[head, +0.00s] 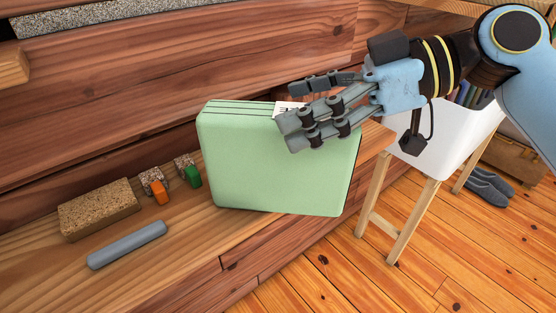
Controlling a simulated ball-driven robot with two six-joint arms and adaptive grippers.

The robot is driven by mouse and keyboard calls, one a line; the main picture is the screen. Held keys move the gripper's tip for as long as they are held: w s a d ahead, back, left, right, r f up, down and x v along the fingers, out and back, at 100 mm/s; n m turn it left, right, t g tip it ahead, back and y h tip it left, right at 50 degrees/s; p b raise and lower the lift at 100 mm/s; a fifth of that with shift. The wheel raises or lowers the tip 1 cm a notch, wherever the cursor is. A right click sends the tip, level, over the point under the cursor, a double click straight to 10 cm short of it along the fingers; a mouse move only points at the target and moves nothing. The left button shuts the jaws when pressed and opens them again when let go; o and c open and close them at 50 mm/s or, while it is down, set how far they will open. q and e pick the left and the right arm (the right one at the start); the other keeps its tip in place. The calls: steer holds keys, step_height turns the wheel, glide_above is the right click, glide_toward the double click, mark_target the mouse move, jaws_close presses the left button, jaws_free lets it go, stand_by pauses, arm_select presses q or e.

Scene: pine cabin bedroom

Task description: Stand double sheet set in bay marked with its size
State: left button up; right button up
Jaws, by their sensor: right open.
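A pale green, box-shaped pack (265,165), which I take to be the sheet set, stands upright on the wooden ledge (190,255). Dark lines run along its top edge. A white label (288,106) with dark marks shows at its top, partly hidden by my fingers, and I cannot read it. My right gripper (286,110) is open at the upper right of the pack, with its fingers pointing left. It overlaps the pack in the picture, and I cannot tell if it touches. My left gripper is out of view. No size-marked bay is readable.
A cork-like block (98,208), a grey rounded bar (127,245), an orange piece (159,192) and a green piece (193,176) lie left of the pack. Grey slippers (488,187) lie on the plank floor.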

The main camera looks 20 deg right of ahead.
steer(key=shift+x, duration=1.1)
steer(key=shift+c, duration=0.3)
jaws_close()
